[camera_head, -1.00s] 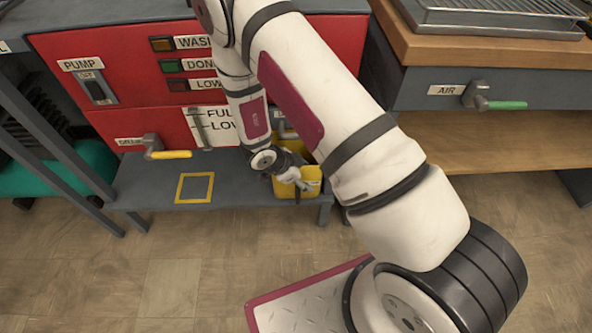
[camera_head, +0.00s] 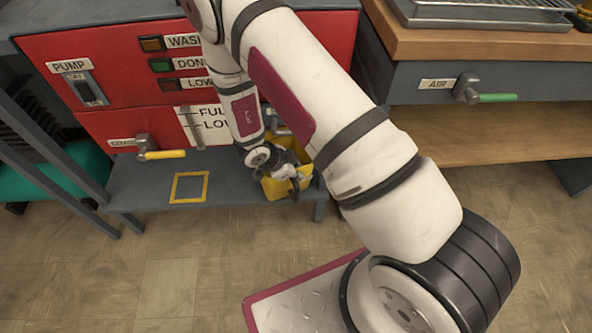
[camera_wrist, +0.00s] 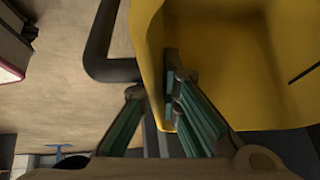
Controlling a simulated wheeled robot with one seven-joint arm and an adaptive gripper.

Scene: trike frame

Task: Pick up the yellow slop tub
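The yellow slop tub (camera_head: 272,187) stands on the right end of the low grey shelf in the head view, partly hidden by my arm and gripper. In the wrist view the tub (camera_wrist: 235,60) fills the upper right, and I look into its open top. My gripper (camera_wrist: 155,90) is at the tub's left wall in that view. One finger is outside the wall and the other overlaps the tub's inside. The fingers are apart, with a gap beside the wall. In the head view my gripper (camera_head: 291,180) is over the tub; its fingertips are small there.
A yellow square outline (camera_head: 189,187) marks the shelf (camera_head: 145,190) left of the tub. A drain valve with a yellow handle (camera_head: 164,155) sticks out from the red panel (camera_head: 110,125) above. In the wrist view a dark bent bar (camera_wrist: 98,55) runs close to the tub.

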